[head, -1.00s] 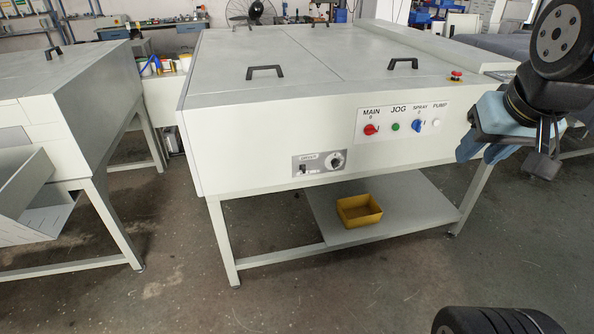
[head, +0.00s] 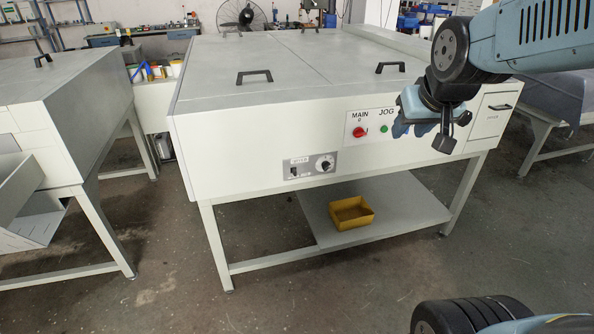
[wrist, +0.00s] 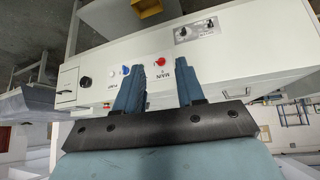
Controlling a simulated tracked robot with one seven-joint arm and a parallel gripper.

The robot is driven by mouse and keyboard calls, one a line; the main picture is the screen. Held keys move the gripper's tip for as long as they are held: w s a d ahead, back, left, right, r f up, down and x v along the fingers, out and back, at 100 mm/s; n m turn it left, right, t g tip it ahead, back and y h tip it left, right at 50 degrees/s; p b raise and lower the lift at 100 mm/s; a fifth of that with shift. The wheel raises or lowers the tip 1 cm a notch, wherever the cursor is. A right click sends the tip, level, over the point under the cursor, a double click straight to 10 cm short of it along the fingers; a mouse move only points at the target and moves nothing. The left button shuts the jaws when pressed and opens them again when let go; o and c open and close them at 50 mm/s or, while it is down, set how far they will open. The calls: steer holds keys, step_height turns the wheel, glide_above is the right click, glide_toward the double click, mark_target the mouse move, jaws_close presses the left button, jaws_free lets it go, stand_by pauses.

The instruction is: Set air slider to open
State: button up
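I cannot pick out the air slider for certain. The white machine (head: 240,150) has a grey panel (head: 309,165) low on its front, with a small black switch (head: 294,172) at left and a round dial (head: 325,164) at right; its print is too small to read. The grey panel also shows in the wrist view (wrist: 198,30), upside down. My gripper (head: 410,130) is in front of the upper control panel's right part, hiding its spray and pump controls in the head view. In the wrist view its two blue fingers (wrist: 160,84) are apart, with nothing between them.
The red main switch (head: 359,132) and green jog button (head: 384,128) are left of my gripper. A drawer (head: 488,125) with a black handle is at the machine's right end. A yellow bin (head: 350,213) sits on the lower shelf. The floor in front is clear.

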steer(key=w+a+f+n+t+y, duration=0.1)
steer(key=w+a+f+t, duration=0.1)
steer(key=w+a+f, duration=0.45)
steer(key=w+a+f+n+t+y, duration=0.1)
steer(key=w+f, duration=0.3)
steer(key=w, duration=0.5)
steer(key=w+a+f+n+t+y, duration=0.1)
steer(key=w+a+f+t, duration=0.15)
steer(key=w+f, duration=0.45)
steer(key=t+y, duration=0.2)
steer(key=t, duration=0.3)
glide_toward(295, 174)
steer(key=shift+m, duration=0.3)
steer(key=x, duration=0.8)
steer(key=shift+w+r, duration=0.15)
steer(key=shift+w, duration=0.2)
steer(key=shift+c, duration=0.4)
jaws_close()
